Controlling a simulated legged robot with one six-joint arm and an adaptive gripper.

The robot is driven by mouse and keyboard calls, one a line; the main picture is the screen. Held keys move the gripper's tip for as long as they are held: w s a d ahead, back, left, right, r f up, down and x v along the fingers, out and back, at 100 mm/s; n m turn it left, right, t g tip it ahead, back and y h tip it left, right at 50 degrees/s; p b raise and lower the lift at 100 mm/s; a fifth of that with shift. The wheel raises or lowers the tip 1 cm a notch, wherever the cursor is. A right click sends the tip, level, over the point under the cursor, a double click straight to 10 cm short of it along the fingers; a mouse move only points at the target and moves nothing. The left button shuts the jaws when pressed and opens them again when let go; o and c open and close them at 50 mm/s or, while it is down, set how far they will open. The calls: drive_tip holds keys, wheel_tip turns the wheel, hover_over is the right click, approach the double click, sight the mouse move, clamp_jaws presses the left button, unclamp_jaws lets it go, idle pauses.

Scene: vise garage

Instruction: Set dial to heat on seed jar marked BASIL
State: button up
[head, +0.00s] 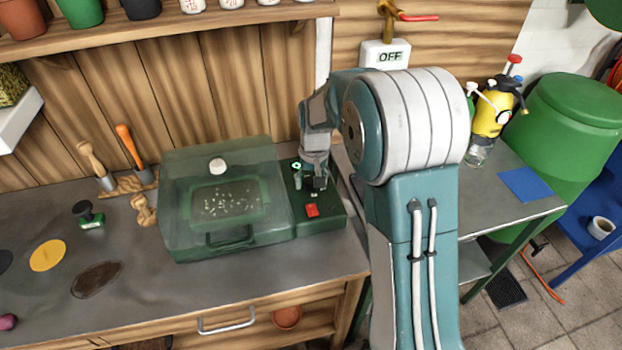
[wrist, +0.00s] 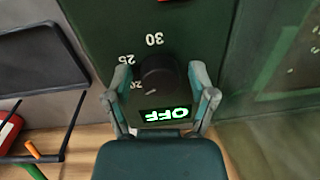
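The dial (wrist: 162,78) is a black round knob on the dark green control panel (wrist: 105,25) of the propagator. Numbers 30, 25 and 20 show around it, the 20 partly covered. A lit green OFF display (wrist: 166,113) shows between my fingers. My gripper (wrist: 160,80) is open, one finger on each side of the dial, with a gap visible on both sides. In the head view my gripper (head: 316,180) is down at the panel, right of the clear lid. Seed jars (head: 231,3) stand on the shelf, cut by the top edge; I cannot read BASIL on any.
The propagator's clear lid (head: 180,170) is closed over a seed tray. A red switch (head: 312,210) sits in front of the dial.

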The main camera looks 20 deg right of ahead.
drive_tip(key=shift+w+r, duration=0.1)
drive_tip(key=shift+r, duration=0.1)
wheel_tip(320, 180, up, 12)
drive_tip(key=shift+d, duration=0.3)
idle(0.3)
drive_tip(key=shift+f, duration=0.1)
drive_tip(key=s+r+t, duration=0.3)
drive_tip(key=s+r, duration=0.4)
drive_tip(key=s, duration=0.6)
drive_tip(key=s+f+t, duration=0.1)
drive_tip(key=s+t, duration=0.1)
drive_tip(key=s, duration=1.2)
drive_tip(key=shift+a+f+n+t+h, duration=0.3)
drive_tip(key=shift+f+n+t, duration=0.05)
drive_tip(key=shift+n+t, duration=0.05)
